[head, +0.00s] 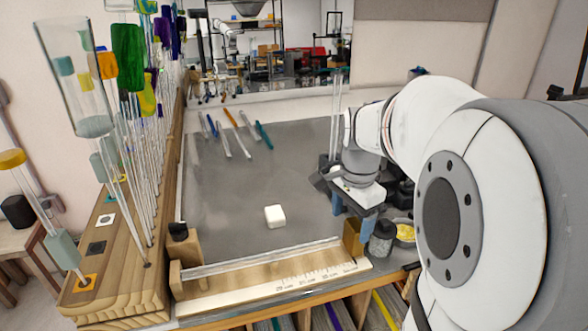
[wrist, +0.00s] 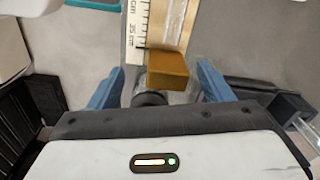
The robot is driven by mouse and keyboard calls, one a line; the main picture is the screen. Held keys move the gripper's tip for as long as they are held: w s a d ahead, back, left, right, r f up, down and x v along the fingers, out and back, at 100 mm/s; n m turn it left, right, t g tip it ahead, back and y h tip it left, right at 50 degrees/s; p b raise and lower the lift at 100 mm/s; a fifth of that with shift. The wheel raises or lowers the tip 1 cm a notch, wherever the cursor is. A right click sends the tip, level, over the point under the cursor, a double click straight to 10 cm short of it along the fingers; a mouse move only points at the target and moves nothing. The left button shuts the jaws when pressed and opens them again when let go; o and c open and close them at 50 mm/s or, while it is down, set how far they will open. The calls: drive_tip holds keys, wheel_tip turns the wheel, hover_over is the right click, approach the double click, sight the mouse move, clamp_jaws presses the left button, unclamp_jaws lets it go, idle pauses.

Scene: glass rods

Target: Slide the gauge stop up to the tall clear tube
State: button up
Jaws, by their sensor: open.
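The gauge stop is a brass-coloured block (head: 352,240) at the right end of the wooden gauge (head: 225,298). In the wrist view the stop (wrist: 167,70) lies between my fingers, with space on both sides. A clear tube (head: 260,258) lies along the gauge; its near end shows just beyond the stop in the wrist view (wrist: 176,24). Whether they touch I cannot tell. My gripper (head: 352,211) is open, blue fingers pointing down around the stop, holding nothing. Its fingers also show in the wrist view (wrist: 160,69).
A wooden end block (head: 185,245) with a black knob closes the gauge's left end. A white block (head: 275,216) and several coloured rods (head: 228,136) lie on the grey bench. A jar (head: 382,237) and a yellow-filled bowl (head: 404,233) stand close right. Tall glassware crowds the left rack (head: 118,290).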

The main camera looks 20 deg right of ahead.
sight(356, 225)
drive_tip(key=d+m, duration=0.1)
drive_tip(key=w+d+r+m, duration=0.1)
drive_tip(key=shift+w+d+m+p, duration=0.1)
drive_tip(key=shift+w+m+p, duration=0.15)
drive_tip(key=shift+m+p, duration=0.05)
drive_tip(key=shift+d+f, duration=0.15)
drive_tip(key=shift+f, duration=0.15)
wheel_tip(356, 225, down, 7)
drive_tip(key=shift+f+p, duration=0.15)
drive_tip(key=shift+p, duration=0.25)
drive_tip(key=c, duration=1.4)
